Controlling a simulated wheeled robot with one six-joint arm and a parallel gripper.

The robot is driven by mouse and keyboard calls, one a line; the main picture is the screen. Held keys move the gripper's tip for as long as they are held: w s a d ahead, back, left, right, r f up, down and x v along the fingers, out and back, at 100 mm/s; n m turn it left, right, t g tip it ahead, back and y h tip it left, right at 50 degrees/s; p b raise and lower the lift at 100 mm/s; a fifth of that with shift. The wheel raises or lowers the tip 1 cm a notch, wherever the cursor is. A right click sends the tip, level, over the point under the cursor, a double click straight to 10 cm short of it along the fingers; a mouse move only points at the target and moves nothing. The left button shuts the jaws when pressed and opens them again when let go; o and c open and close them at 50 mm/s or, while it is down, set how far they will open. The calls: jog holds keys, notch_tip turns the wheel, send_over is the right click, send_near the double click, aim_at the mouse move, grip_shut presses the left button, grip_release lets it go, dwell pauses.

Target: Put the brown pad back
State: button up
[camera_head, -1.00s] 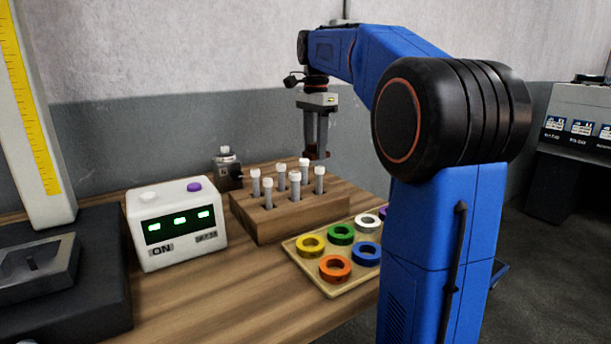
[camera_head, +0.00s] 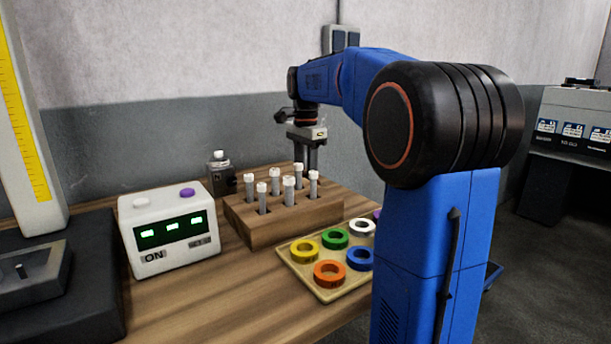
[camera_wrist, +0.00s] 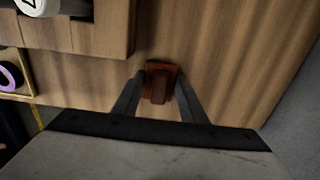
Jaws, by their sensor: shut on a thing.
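My gripper (camera_head: 311,155) is at the back right of the wooden block, fingers pointing down. In the wrist view my gripper (camera_wrist: 160,86) is shut on the brown pad (camera_wrist: 160,72), a small reddish-brown piece with a raised grip. The pad is over the wooden tabletop, beside the block. Whether it touches the tabletop is hard to tell. In the head view the pad and fingertips are hidden behind the block and its pegs.
The wooden block (camera_head: 275,228) holds several white-capped pegs. A tray (camera_head: 293,275) of coloured rings lies in front of it. A white box with green lights (camera_head: 165,258) and a small metal-topped item (camera_head: 221,181) stand to the left. Bare tabletop (camera_wrist: 235,60) surrounds the pad's right side.

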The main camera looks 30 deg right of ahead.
jog(key=o, duration=1.1)
jog(key=shift+f, duration=0.1)
notch_tip(320, 180, up, 12)
